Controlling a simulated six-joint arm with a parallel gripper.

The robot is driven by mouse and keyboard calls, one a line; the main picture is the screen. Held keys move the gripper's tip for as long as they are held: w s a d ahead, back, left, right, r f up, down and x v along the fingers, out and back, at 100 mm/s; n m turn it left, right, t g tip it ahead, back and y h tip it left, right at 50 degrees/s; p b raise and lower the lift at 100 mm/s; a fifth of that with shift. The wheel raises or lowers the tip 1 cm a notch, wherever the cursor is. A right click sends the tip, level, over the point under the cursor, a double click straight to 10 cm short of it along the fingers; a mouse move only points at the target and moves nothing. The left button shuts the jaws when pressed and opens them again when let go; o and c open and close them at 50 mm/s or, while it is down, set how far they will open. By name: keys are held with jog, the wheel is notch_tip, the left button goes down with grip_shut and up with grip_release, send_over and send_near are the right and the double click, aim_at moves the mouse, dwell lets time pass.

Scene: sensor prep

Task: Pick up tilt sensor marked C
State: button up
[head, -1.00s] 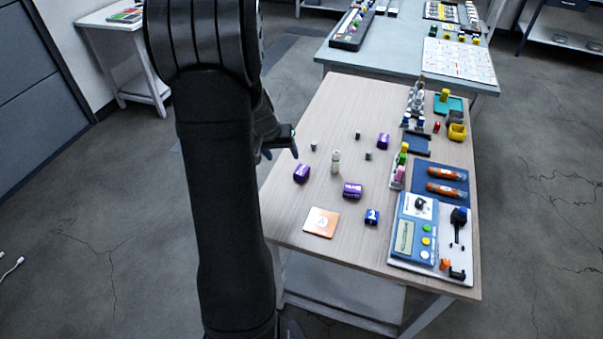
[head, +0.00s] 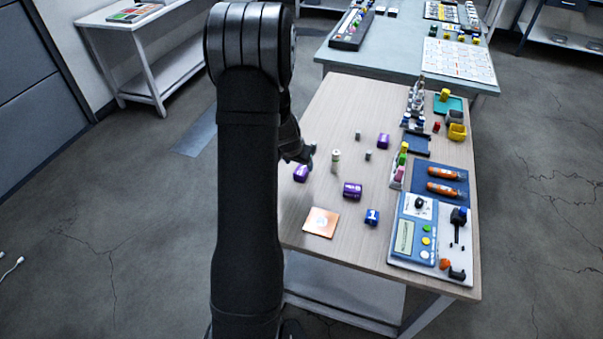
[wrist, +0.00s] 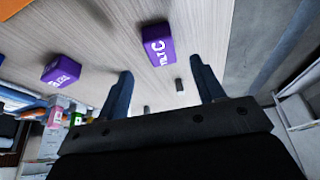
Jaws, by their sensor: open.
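The purple tilt sensor marked C (wrist: 158,43) lies on the wooden table, ahead of my open fingers in the wrist view. It appears to be the purple block at the table's left side in the head view (head: 301,173), though its letter is unreadable there. My gripper (wrist: 163,84) is open and empty, with the sensor beyond its fingertips and not between them. In the head view my gripper (head: 308,155) is above and close to that block, partly overlapping it. A second purple block (wrist: 62,70) lies to the left in the wrist view; its letter is unclear.
A third purple block (head: 383,140) lies farther back. A pale vial (head: 336,161) stands near my gripper, with small grey cylinders (head: 368,155) around. An orange tile (head: 321,222) and a blue block (head: 372,216) lie nearer the front. Trays and a meter (head: 411,235) crowd the right side.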

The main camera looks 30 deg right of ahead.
aim_at(301, 170)
jog(key=shift+x, duration=3)
jog(key=shift+w+a, duration=0.1)
jog(key=shift+c, duration=0.2)
jog(key=c, duration=1.1)
